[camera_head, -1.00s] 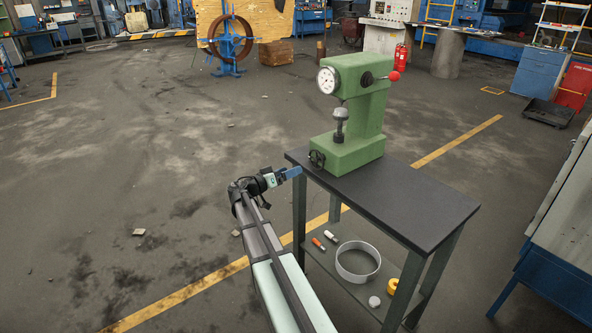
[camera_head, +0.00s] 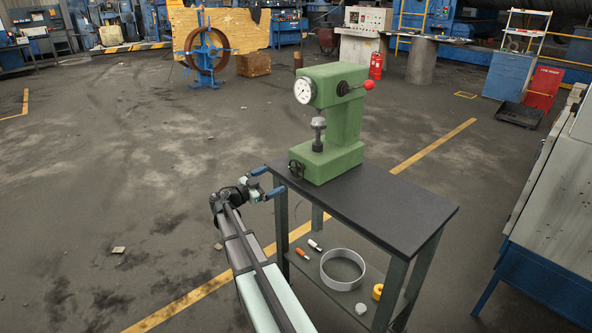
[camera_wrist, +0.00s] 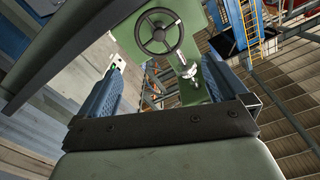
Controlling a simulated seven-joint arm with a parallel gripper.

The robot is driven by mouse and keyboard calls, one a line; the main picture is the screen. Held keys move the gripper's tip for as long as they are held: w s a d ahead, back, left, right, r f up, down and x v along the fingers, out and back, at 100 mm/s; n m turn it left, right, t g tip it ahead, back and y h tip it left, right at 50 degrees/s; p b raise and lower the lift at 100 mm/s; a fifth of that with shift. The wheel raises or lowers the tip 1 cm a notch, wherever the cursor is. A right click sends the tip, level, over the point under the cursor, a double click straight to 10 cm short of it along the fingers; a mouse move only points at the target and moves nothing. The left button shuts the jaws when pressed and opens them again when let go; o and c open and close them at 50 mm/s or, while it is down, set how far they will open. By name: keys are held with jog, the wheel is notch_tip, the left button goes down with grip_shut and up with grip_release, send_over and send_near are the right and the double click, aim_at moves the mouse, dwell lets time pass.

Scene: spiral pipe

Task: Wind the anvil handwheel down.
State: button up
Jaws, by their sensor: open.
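The green hardness tester (camera_head: 338,125) stands on the dark table. Its small black handwheel (camera_head: 296,169) is low on the front of the base, and also shows at the top of the wrist view (camera_wrist: 165,32). The grey anvil (camera_head: 318,125) stands on its screw under the head, with a gap above it. My gripper (camera_head: 268,182) is open and empty at the table's near left corner, just short of the handwheel. In the wrist view its blue fingers (camera_wrist: 165,65) are spread either side, with the handwheel beyond their tips, untouched.
The black tabletop (camera_head: 390,210) is bare right of the tester. Its left corner lies close to my fingers. A red-knobbed lever (camera_head: 368,85) sticks out above.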

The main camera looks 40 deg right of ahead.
aim_at(294, 168)
jog(key=d, duration=1.3)
jog(key=c, duration=0.6)
jog(key=n, duration=0.4)
jog(key=shift+w, duration=0.15)
jog(key=n, duration=0.3)
jog(key=shift+w+a+n, duration=0.1)
jog(key=shift+n, duration=0.2)
jog(key=n, duration=0.6)
jog(key=shift+w+f, duration=0.15)
jog(key=shift+w, duration=0.05)
jog(key=shift+n, duration=0.3)
